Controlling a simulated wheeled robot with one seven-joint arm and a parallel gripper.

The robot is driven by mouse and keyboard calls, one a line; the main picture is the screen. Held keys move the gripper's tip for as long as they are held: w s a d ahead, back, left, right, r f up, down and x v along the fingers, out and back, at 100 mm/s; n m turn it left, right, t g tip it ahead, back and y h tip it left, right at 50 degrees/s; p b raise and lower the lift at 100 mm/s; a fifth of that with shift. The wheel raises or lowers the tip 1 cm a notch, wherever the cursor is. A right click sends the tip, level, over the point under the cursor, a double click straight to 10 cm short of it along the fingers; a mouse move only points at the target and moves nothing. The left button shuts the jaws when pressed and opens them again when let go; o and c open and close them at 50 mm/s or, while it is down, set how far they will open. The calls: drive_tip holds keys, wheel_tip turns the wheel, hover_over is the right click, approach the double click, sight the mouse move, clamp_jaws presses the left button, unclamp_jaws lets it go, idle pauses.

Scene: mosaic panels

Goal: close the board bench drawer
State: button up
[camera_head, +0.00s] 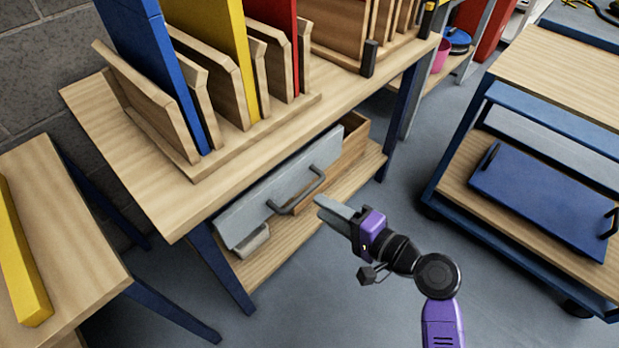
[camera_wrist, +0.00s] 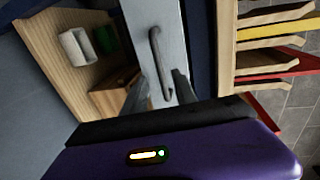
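The board bench drawer has a grey front (camera_head: 262,200) with a dark bar handle (camera_head: 297,193). In the wrist view the grey front (camera_wrist: 150,18) and the handle (camera_wrist: 156,62) are close ahead. My gripper (camera_head: 323,205) is in front of the drawer, near the right end of the handle. In the wrist view its two fingers (camera_wrist: 160,92) are apart, with the lower end of the handle seen between them. I cannot tell whether they touch it.
The board bench top (camera_head: 150,185) carries wooden racks with blue, yellow and red boards. A lower shelf (camera_head: 285,238) holds a grey block (camera_head: 250,242). A side bench (camera_head: 70,240) with a yellow bar stands left. A blue cart (camera_head: 450,165) stands right. The floor between is clear.

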sight(302, 195)
drive_tip(key=b+x, duration=0.1)
drive_tip(key=x, duration=0.6)
drive_tip(key=shift+w+a+b, duration=0.2)
drive_tip(key=shift+b, duration=0.2)
drive_tip(key=shift+c, duration=0.2)
clamp_jaws()
idle(0.8)
